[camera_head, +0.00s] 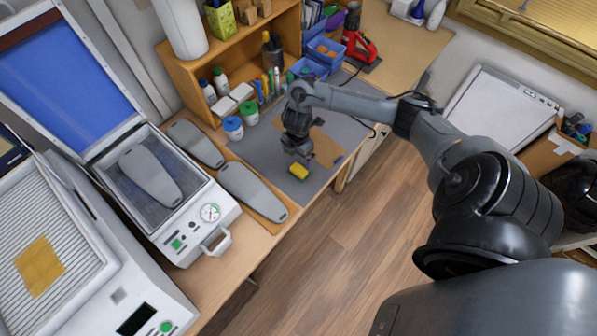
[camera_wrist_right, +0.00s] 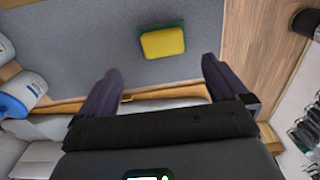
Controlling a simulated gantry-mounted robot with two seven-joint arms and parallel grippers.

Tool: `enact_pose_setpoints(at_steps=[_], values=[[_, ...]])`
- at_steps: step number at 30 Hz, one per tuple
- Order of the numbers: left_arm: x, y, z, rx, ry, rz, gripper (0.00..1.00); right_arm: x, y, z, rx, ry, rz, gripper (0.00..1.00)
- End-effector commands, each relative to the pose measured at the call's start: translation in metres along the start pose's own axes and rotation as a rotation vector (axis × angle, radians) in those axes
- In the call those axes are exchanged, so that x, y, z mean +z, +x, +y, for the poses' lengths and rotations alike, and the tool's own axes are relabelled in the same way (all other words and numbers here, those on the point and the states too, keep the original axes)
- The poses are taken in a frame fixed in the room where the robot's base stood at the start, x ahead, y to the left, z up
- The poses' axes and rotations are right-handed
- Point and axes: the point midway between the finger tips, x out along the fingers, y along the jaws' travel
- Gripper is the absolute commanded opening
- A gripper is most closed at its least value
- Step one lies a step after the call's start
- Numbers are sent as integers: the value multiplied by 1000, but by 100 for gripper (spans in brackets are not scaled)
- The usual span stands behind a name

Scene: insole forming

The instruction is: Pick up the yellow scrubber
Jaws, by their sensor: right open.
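The yellow scrubber (camera_head: 298,171) lies on the grey mat, close to the mat's front edge in the head view. In the right wrist view the scrubber (camera_wrist_right: 163,42) shows a yellow face with a green edge, and it sits ahead of the fingertips, roughly centred between them. My right gripper (camera_head: 297,156) is above and just behind the scrubber in the head view. Its two dark fingers stand apart and empty in the right wrist view (camera_wrist_right: 160,75). My left gripper is not in either view.
The grey mat (camera_head: 262,150) is mostly clear around the scrubber. Grey insoles (camera_head: 252,190) lie to its left, near a white forming press (camera_head: 190,225). Blue-and-green-lidded jars (camera_head: 233,128) stand behind left. A wooden shelf (camera_head: 185,75) and blue bins (camera_head: 325,52) stand at the back.

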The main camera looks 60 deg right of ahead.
Motion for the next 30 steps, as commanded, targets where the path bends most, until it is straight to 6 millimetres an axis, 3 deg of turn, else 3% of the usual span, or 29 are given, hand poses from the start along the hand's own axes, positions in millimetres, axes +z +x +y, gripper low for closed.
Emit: enact_pose_setpoints(at_steps=[3, 13, 21, 30], values=[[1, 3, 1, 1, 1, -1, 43, -1, 17, -1, -2, 1, 2, 100], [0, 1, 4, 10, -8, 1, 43, -1, 36, -3, -3, 0, 1, 100], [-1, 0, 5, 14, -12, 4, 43, 0, 70, -6, -1, 1, 1, 100], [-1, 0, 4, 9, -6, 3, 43, 1, 78, -5, 1, -1, 0, 100]])
